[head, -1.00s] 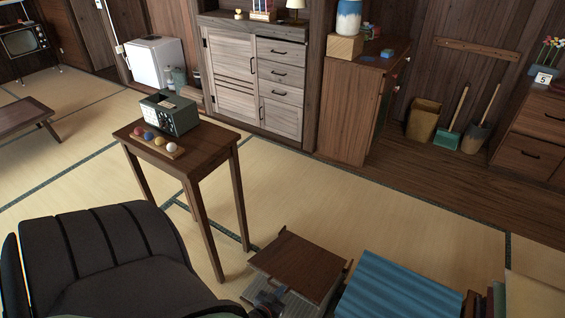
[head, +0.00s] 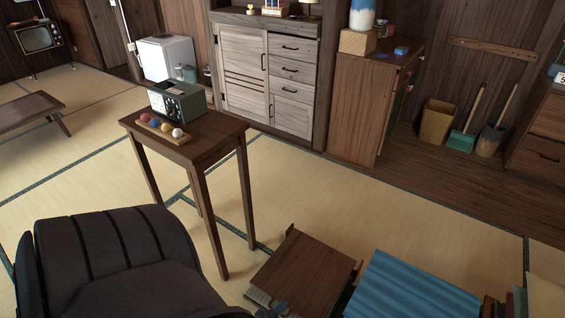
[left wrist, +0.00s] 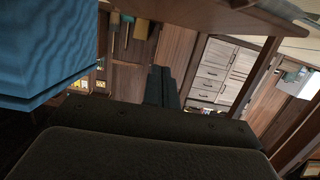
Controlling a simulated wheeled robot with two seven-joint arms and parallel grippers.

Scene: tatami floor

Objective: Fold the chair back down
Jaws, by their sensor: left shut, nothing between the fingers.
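The dark padded chair (head: 125,260) fills the lower left of the head view. Its ribbed back panel (head: 105,240) shows there; the lower part is cut off by the frame. My left gripper (head: 275,307) is barely in the head view at the bottom edge, right of the chair and apart from it. In the left wrist view its dark fingers (left wrist: 161,87) are together with nothing between them. I cannot make out the chair in the left wrist view. My right gripper is not in view.
A wooden side table (head: 190,140) carries a radio (head: 180,102) and a tray of coloured balls (head: 162,128). A wooden-topped piece (head: 310,265) and a blue ribbed item (head: 410,290) sit low at front right. Open tatami lies beyond them.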

